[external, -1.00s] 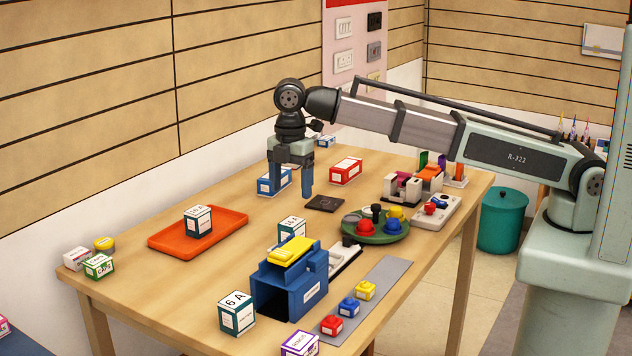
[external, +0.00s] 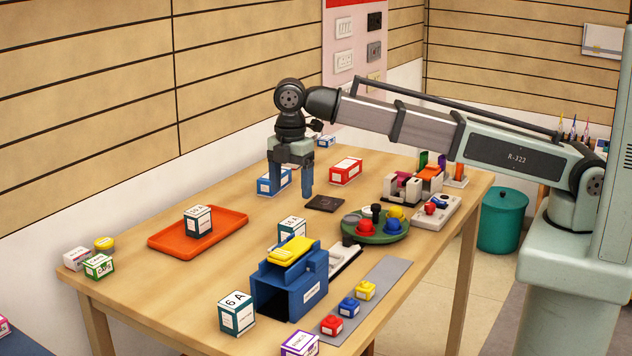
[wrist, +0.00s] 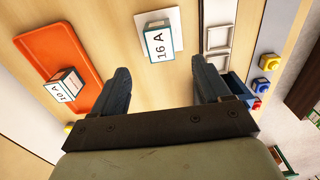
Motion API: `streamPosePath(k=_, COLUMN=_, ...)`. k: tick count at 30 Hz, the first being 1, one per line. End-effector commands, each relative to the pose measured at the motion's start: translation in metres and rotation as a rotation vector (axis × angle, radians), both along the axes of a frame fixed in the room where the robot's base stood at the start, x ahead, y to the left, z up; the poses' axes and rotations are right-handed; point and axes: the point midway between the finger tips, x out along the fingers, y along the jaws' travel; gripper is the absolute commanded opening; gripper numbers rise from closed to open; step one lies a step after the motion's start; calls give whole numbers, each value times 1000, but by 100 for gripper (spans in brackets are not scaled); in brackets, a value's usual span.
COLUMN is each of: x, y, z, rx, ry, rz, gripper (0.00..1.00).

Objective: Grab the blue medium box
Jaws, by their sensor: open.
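A blue box with a white label (external: 268,186), the middle-sized of the blue boxes here, sits on the far part of the wooden table in the external view. My gripper (external: 291,190) points straight down beside it, fingers spread with nothing held. The left finger overlaps the box in the picture, and the right finger hangs to its right. I cannot tell whether the finger touches the box. In the wrist view my open gripper (wrist: 163,80) shows no box between its fingers; the blue box is not visible there.
A red box (external: 346,171) and a dark flat pad (external: 325,203) lie to the right. A smaller blue box (external: 326,141) stands behind. The orange tray (external: 163,243) is front left; the large blue container (external: 312,291) is in front.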

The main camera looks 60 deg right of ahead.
Motion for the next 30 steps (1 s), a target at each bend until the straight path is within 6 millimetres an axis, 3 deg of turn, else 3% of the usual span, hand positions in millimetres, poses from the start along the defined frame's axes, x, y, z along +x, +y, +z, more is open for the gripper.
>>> streamPosePath(k=10, x=0, y=0, z=0, rx=0, ry=0, rz=0, gripper=76)
streamPosePath(k=12, x=0, y=0, z=0, rx=0, ry=0, rz=0, gripper=83)
streamPosePath(k=20, x=1, y=-2, z=0, rx=0, ry=0, rz=-4, gripper=83)
streamPosePath(k=25, x=17, y=-31, z=-1, rx=-1, ry=1, rz=-51, gripper=83)
streamPosePath(k=30, x=51, y=-92, z=-3, rx=-3, ry=6, rz=-150, gripper=83)
